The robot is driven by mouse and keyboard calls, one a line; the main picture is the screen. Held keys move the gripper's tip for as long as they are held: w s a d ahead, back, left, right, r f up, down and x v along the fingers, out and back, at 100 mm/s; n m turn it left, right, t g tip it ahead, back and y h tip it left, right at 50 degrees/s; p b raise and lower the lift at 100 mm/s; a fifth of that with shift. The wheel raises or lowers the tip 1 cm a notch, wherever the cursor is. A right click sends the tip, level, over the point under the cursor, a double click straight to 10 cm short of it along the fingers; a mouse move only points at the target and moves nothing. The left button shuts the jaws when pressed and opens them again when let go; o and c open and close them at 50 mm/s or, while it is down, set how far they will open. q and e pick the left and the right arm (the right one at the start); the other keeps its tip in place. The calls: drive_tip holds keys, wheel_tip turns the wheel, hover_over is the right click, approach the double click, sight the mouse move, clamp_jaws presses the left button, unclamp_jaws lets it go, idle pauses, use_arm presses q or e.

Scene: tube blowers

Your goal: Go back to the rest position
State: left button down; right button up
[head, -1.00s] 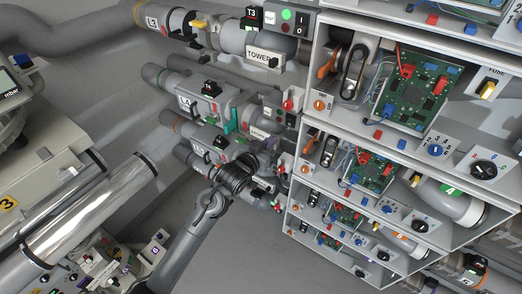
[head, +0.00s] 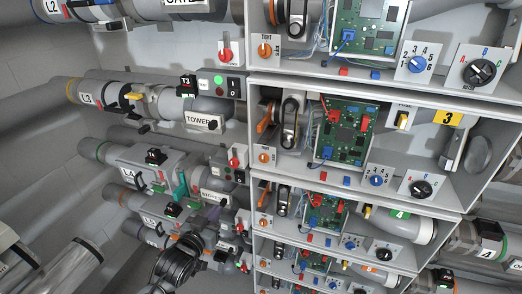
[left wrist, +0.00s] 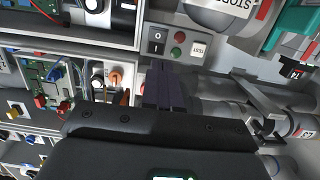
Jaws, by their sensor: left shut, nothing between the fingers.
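My left arm comes in from the lower left of the head view, and its dark wrist is near the bottom. My left gripper (head: 210,218) is in front of the lower tube blowers, partly lost against the pipes and boxes. In the left wrist view the dark fingers of my left gripper (left wrist: 165,85) are together, with nothing between them. They point toward a panel with a black switch, green and red buttons and a TEST label (left wrist: 178,43). I cannot tell whether they touch anything. My right gripper is not in view.
A stacked white rack (head: 250,140) with green circuit boards (head: 345,130), knobs and levers fills the right. Grey tube blowers, including L3 (head: 105,95), L4 (head: 130,160) and TOWER (head: 200,122), line the left. Grey floor shows at the bottom left.

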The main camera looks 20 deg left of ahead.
use_arm(q)
drive_tip(key=s+d+f+g+p, duration=0.2)
drive_tip(key=s+f+p, duration=0.2)
drive_tip(key=s, duration=0.3)
drive_tip(key=s+d+f+g+p, duration=0.2)
drive_tip(key=s+f+p, duration=0.15)
drive_tip(key=s, duration=0.35)
drive_tip(key=s+d+r+m+g+p, duration=0.1)
drive_tip(key=s+g+p, duration=0.3)
drive_tip(key=s, duration=1.6)
drive_tip(key=r+g, duration=0.1)
drive_tip(key=g, duration=0.3)
drive_tip(key=shift+s+d+g+y, duration=0.2)
drive_tip(key=shift+d+g+y, duration=0.1)
drive_tip(key=shift+d+g, duration=0.1)
